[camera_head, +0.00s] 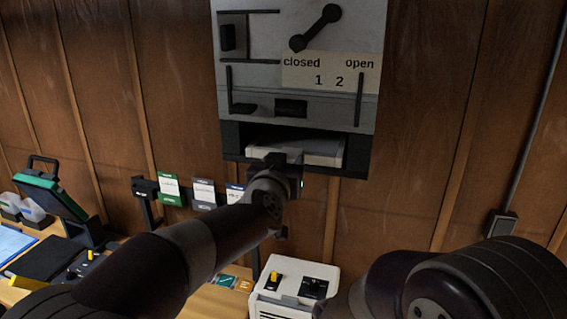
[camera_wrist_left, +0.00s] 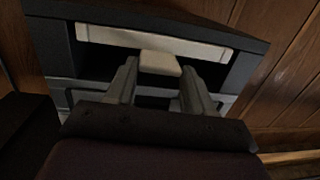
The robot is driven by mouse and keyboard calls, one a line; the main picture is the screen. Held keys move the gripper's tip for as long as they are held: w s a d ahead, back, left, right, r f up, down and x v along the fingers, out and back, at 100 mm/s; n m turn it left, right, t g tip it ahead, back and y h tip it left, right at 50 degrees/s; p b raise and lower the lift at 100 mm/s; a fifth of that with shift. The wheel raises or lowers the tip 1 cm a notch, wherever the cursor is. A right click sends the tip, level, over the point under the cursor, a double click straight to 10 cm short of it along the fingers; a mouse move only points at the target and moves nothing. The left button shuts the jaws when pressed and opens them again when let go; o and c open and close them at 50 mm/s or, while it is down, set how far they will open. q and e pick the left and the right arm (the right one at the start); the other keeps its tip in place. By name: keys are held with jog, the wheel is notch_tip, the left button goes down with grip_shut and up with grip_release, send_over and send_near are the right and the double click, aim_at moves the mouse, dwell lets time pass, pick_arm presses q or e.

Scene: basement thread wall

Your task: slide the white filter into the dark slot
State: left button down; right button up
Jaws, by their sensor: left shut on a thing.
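The white filter (camera_head: 322,151) is a flat, pale slab lying within the opening of the dark slot (camera_head: 357,156), at the bottom of the grey wall unit. How deep it sits is hard to tell. In the left wrist view, the filter (camera_wrist_left: 200,49) spans most of the slot's width, and its short front tab (camera_wrist_left: 160,63) points towards me. My left gripper (camera_head: 284,160) is at the slot's front, shut on the filter's tab; its fingers (camera_wrist_left: 159,82) stand on either side of the tab. The gripper hides the middle of the filter's front. My right gripper is out of view.
The panel above has a black lever (camera_head: 315,27) and a "closed/open 1 2" label (camera_head: 330,74). Small cards (camera_head: 203,191) hang at the left. A white box with a yellow switch (camera_head: 294,282) stands below. A green-edged device (camera_head: 48,196) sits on the left bench.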

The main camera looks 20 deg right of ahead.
pick_arm(q)
jog(key=shift+w, duration=0.1)
jog(key=shift+c, duration=1.7)
grip_release()
